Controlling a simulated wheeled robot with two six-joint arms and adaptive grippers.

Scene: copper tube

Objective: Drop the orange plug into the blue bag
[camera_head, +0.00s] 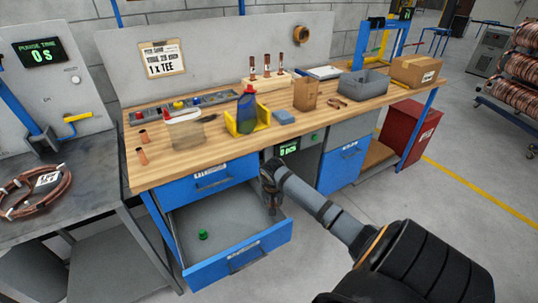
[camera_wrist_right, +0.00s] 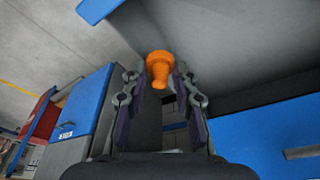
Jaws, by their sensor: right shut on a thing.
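My right gripper (camera_head: 269,207) hangs over the right side of the open drawer (camera_head: 243,259). In the right wrist view the gripper (camera_wrist_right: 160,84) is shut on the orange plug (camera_wrist_right: 159,71), held between its fingertips. The plug cannot be made out in the head view. A dark blue, upright thing (camera_head: 247,107) stands in a yellow holder (camera_head: 233,124) on the bench; it may be the blue bag, but I cannot tell for sure. My left gripper is not in view.
A green plug (camera_head: 203,235) lies in the open drawer. On the wooden bench (camera_head: 210,153) stand a brown paper bag (camera_head: 305,94), a grey bin (camera_head: 363,83), a cardboard box (camera_head: 415,71) and a light blue pad (camera_head: 283,116). Two copper pieces (camera_head: 142,155) are at the bench's left end.

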